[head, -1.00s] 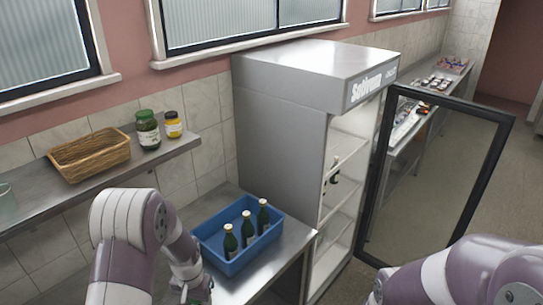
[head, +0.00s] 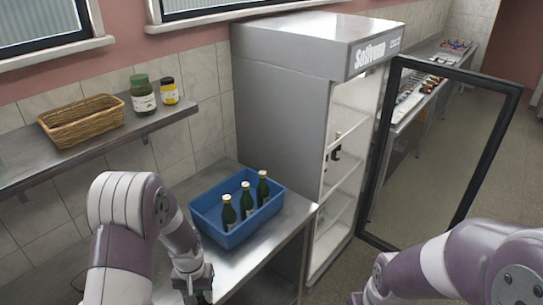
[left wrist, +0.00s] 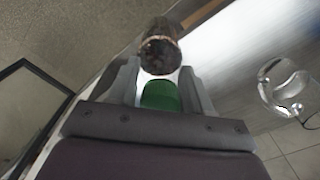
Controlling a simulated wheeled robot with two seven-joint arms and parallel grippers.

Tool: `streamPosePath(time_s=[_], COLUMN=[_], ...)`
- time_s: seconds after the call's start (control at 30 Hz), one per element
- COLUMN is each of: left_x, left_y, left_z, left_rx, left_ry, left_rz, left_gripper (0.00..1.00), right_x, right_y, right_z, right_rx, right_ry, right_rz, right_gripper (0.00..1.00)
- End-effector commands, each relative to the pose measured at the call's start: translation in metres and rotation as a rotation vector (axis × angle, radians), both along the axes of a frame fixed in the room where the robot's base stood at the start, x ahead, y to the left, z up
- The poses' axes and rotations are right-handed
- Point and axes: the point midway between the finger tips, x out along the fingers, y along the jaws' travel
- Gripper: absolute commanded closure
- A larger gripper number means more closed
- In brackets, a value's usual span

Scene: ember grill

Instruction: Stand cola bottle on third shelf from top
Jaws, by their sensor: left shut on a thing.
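A dark, round, glossy part (left wrist: 160,52), apparently of the same bottle, shows beyond the fingertips. I cannot read a label on it. The fridge (head: 285,110) stands beyond the crate with its glass door (head: 440,150) swung open to the right. Its wire shelves (head: 343,180) show partly; dark bottles (head: 336,153) stand inside. My right gripper is out of view.
The blue crate (head: 211,229) holds three dark green bottles with pale caps.

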Motion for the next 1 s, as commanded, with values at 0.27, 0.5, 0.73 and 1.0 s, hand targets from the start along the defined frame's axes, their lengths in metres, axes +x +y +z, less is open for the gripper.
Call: streamPosePath(time_s=[0.27,0.5,0.73,1.0], left_x=[0.000,0.001,0.000,0.000], left_y=[0.000,0.000,0.000,0.000], left_z=[-0.100,-0.132,-0.129,-0.130], left_rx=[0.000,0.000,0.000,0.000], left_ry=[-0.001,-0.002,-0.001,-0.001], left_rz=[0.000,0.000,0.000,0.000], left_gripper=[1.00,1.00,1.00,1.00], right_x=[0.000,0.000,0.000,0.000], right_y=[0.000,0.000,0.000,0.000], right_z=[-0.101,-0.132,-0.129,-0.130], right_rx=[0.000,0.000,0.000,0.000], right_ry=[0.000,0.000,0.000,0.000], right_rz=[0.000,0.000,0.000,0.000], right_gripper=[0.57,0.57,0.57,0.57])
